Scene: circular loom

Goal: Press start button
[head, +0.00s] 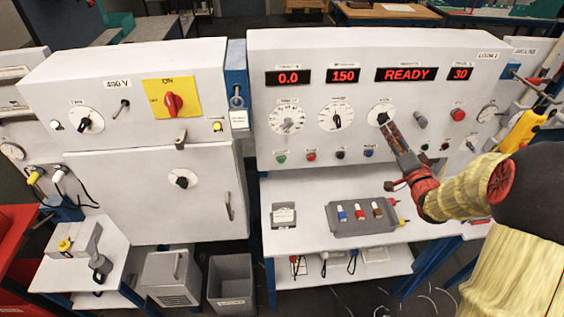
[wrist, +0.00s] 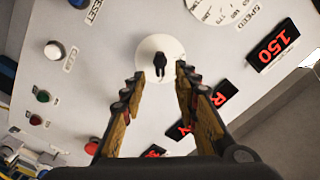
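The loom's control panel (head: 350,80) shows a lit READY display (head: 407,74). A green button (head: 281,158) sits at the left of its lower button row, beside a red (head: 311,156), a black (head: 340,154) and a blue button (head: 368,153). The labels are too small to read in the head view, so I cannot tell which is start. My gripper (head: 390,128) is at the panel, in front of the dial (head: 381,113) under READY. In the wrist view my gripper (wrist: 159,76) is open and empty, its fingertips on either side of the black dial knob (wrist: 160,63); contact is unclear.
A pale knob (head: 421,122) and a large red button (head: 458,114) lie right of my gripper. Below is a shelf with a grey tray (head: 345,228). A cabinet (head: 155,192) stands left.

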